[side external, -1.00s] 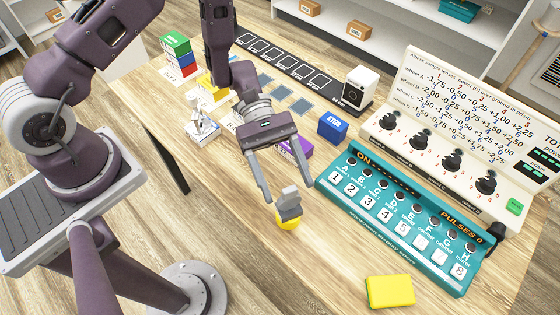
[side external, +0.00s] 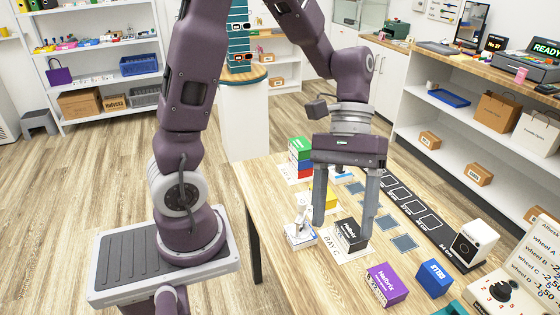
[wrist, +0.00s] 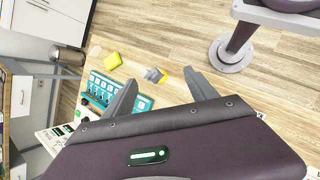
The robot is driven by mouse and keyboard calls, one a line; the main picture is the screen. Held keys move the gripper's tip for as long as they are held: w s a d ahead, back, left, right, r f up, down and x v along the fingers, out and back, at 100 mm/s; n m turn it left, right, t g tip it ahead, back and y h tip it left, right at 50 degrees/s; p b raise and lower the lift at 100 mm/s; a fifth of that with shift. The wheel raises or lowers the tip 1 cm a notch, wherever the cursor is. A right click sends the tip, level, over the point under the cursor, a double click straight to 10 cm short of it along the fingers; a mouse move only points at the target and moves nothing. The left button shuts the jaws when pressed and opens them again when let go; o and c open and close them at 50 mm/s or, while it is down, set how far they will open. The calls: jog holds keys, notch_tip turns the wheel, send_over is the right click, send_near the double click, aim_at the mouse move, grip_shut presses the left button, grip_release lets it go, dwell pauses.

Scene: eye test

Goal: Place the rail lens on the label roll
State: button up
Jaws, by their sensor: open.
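In the wrist view a small grey piece (wrist: 153,74) is together with a yellow thing (wrist: 164,78) on the table, beyond my fingertips. They fit the rail lens and the label roll, but no label shows which is which. At this size I cannot tell exactly how they touch. Both lie outside the current side external view. My gripper (side external: 343,215) is open and empty, fingers pointing down, apart from the grey piece; it also shows in the wrist view (wrist: 162,92).
A black box (side external: 351,233) shows between my fingers in the side view; depth is unclear. A purple box (side external: 386,285), blue box (side external: 433,278) and white box (side external: 474,243) stand nearby. The teal button panel (wrist: 145,103) and a yellow block (wrist: 113,61) flank the grey piece.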

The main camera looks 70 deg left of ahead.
jog(key=s+a+r+m+t+y, duration=0.5)
jog(key=s+a+r+m+t, duration=0.1)
jog(key=s+a+r+t, duration=0.1)
jog(key=shift+s+r+t+y, duration=0.4)
jog(key=shift+s+r+t, duration=0.35)
jog(key=shift+s+t, duration=0.25)
